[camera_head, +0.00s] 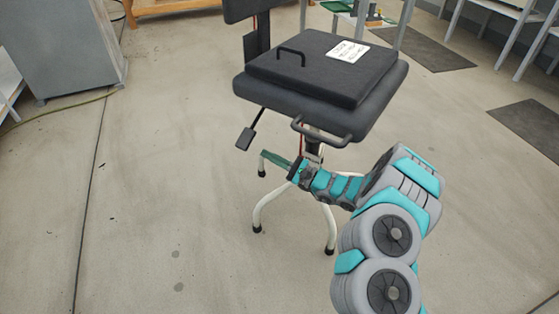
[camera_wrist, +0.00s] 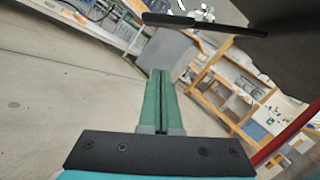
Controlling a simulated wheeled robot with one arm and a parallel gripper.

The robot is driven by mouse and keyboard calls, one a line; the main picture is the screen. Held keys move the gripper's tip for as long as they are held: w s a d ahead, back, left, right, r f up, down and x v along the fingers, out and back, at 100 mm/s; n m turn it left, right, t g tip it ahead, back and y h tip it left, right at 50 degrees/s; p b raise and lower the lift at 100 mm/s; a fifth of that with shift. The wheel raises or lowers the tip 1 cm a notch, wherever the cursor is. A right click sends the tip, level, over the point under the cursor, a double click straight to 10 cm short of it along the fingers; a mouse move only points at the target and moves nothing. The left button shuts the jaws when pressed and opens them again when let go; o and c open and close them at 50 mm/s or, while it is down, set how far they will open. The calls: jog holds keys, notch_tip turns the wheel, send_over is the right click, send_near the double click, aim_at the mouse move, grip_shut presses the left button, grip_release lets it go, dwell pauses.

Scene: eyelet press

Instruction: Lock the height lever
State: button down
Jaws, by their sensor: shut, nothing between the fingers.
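The height lever (camera_head: 246,138) is a black rod with a flat paddle end. It sticks out and slants down from under the left side of the black chair seat (camera_head: 388,92). In the wrist view the lever (camera_wrist: 168,19) crosses near the top, beyond and above the fingertips. My gripper (camera_head: 264,155) is below and slightly right of the paddle in the head view, pointing left under the seat. In the wrist view the green fingers of my gripper (camera_wrist: 160,72) are together with nothing between them. They look apart from the lever.
A loop handle (camera_head: 322,132) hangs at the seat's front edge, above my wrist. A cushion (camera_head: 310,70) with a white label lies on the seat. White chair legs (camera_head: 330,232) stand below my gripper. A grey cabinet (camera_head: 65,45) is at back left; floor to the left is clear.

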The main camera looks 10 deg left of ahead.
jog(key=shift+s+a+r+p, duration=0.2)
jog(key=shift+s+a+r, duration=0.05)
jog(key=shift+a+r, duration=0.8)
jog(key=shift+s+a+r+p, duration=0.15)
jog(key=shift+s+a+r, duration=0.1)
jog(key=shift+a+r, duration=0.8)
jog(key=shift+s+r, duration=0.1)
